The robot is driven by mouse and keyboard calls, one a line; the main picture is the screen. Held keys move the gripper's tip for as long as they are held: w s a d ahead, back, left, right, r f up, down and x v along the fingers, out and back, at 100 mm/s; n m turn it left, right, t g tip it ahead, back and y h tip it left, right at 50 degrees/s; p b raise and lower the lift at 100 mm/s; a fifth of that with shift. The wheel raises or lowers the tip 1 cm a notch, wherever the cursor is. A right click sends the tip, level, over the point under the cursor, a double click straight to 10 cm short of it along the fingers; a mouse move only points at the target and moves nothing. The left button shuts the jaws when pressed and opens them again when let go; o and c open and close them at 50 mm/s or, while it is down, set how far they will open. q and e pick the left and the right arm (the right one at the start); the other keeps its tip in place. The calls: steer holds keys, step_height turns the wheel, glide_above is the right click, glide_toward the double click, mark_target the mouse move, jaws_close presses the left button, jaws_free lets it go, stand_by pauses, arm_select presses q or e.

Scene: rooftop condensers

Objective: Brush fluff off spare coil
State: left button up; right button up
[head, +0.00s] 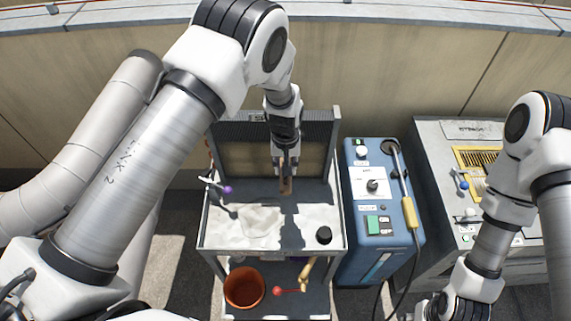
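The spare coil (322,128) appears to be the dark finned panel in a grey frame, standing upright at the back of a cart. A tan layer, perhaps fluff, covers its lower middle. My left gripper (287,167) is in front of the coil, pointing down. Its fingers seem closed on a small brown piece (286,186), perhaps the brush; its shape is mostly hidden. I cannot tell whether it touches the coil. My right arm comes in at the right and reaches down to the bottom edge, where its gripper is out of the picture.
The cart's pale tray (222,237) holds a purple-knobbed tool (227,189) and a black round piece (323,235). A blue machine (356,245) and grey cabinet (430,170) stand right.

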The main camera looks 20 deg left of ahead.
arm_select(q)
steer(key=shift+r+p, duration=1.55)
steer(key=shift+r, duration=0.55)
steer(key=shift+f+b, duration=1.7)
steer(key=shift+f, duration=0.55)
steer(key=shift+r+p, duration=1.75)
steer(key=shift+r, duration=0.6)
steer(key=shift+f+b, duration=1.65)
steer(key=shift+f, duration=0.65)
steer(key=shift+r+p, duration=1.65)
steer(key=shift+r, duration=0.65)
steer(key=shift+s+d+p, duration=0.1)
steer(key=shift+s+p, duration=0.35)
steer(key=shift+p, duration=0.1)
steer(key=shift+s, duration=0.35)
steer(key=shift+d+f, duration=0.1)
